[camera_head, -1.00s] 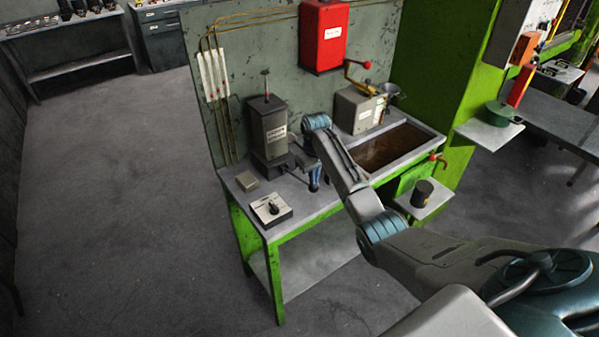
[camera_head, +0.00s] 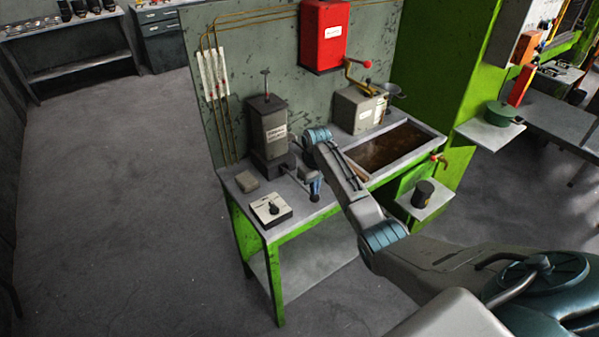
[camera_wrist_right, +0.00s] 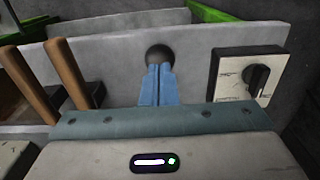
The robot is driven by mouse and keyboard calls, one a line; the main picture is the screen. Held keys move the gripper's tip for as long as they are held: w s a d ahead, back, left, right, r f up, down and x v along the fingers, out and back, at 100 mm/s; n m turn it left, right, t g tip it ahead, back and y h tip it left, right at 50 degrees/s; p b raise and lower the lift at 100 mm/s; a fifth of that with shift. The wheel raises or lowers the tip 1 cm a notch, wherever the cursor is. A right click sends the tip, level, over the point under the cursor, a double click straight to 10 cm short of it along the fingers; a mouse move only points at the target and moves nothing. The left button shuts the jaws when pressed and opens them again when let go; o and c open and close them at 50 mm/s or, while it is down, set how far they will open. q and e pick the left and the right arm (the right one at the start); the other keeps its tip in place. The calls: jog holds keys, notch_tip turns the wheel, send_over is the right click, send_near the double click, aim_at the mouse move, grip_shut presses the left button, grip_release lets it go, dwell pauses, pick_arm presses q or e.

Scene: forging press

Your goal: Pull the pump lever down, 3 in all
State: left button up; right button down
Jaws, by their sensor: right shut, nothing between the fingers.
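A grey, boxy pump (camera_head: 269,128) with a white label stands on the green-framed bench. The dark ball knob of the pump lever (camera_head: 314,198) shows low in front of it; the knob also shows in the right wrist view (camera_wrist_right: 160,55). The lever's rod is mostly hidden by my arm and gripper. My right gripper (camera_head: 316,184) has its blue fingers shut together and empty. In the right wrist view the fingertips (camera_wrist_right: 159,72) lie right at the knob; I cannot tell for sure whether they touch. My left gripper is not in view.
A switch box (camera_head: 270,209) with a black knob and a small grey block (camera_head: 247,181) sit on the bench left of the gripper. A dark trough (camera_head: 392,147) and wooden handles (camera_wrist_right: 38,88) lie on the other side. A red box (camera_head: 324,35) hangs behind.

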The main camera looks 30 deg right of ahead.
jog(key=shift+f, duration=0.35)
jog(key=r, duration=0.1)
jog(key=r+p, duration=0.2)
jog(key=shift+w+r, duration=0.15)
jog(key=shift+w, duration=0.15)
jog(key=shift+w+r, duration=0.1)
jog(key=shift+r, duration=0.15)
notch_tip(320, 180, up, 6)
jog(key=w, duration=0.1)
jog(key=shift+r, duration=0.25)
jog(key=shift+w+a+f, duration=0.1)
